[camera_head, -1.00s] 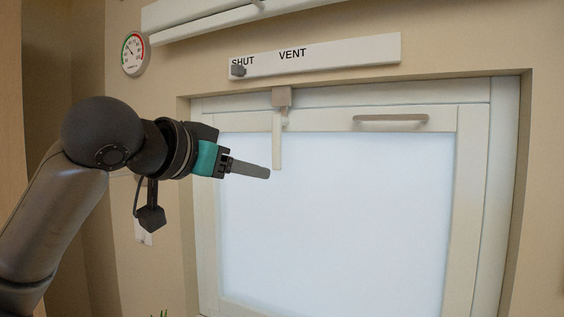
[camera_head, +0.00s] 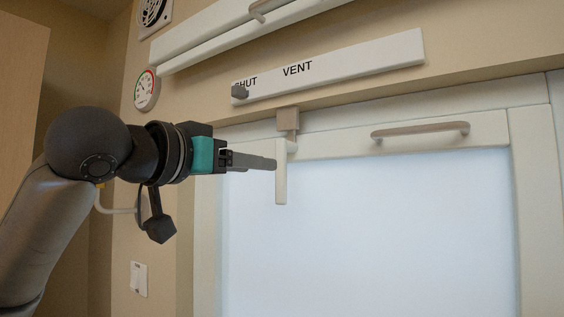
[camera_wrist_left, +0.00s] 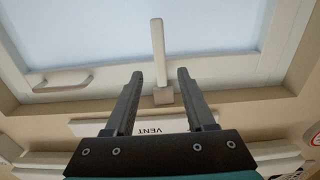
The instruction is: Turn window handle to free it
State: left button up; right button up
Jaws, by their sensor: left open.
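The window handle (camera_head: 281,176) is a pale lever hanging straight down from a beige mount (camera_head: 288,119) at the top of the white window frame. My left gripper (camera_head: 272,163) is open, with its fingertips right beside the lever's left edge in the head view. In the left wrist view, the handle (camera_wrist_left: 158,42) lies in line with the gap between the two open fingers (camera_wrist_left: 160,75), mostly beyond the tips. I cannot tell whether either finger touches it. My right gripper is not in view.
A fixed grab bar (camera_head: 420,130) sits on the frame right of the handle. Above is a white SHUT/VENT strip (camera_head: 340,70) with a grey slider knob (camera_head: 239,91) near SHUT. A round dial (camera_head: 146,90) is on the wall at left. The pane below is clear.

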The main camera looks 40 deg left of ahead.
aim_at(279, 168)
pick_arm(q)
jog(key=w+p, duration=0.1)
jog(key=w, duration=0.1)
jog(key=w+p, duration=0.1)
jog(key=w, duration=0.2)
jog(key=w+a+p, duration=0.1)
jog(key=w, duration=0.2)
jog(key=shift+r, duration=0.1)
jog(key=shift+w, duration=0.5)
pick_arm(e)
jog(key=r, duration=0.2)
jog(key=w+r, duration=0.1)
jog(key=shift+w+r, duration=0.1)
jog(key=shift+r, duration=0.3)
pick_arm(q)
grip_shut()
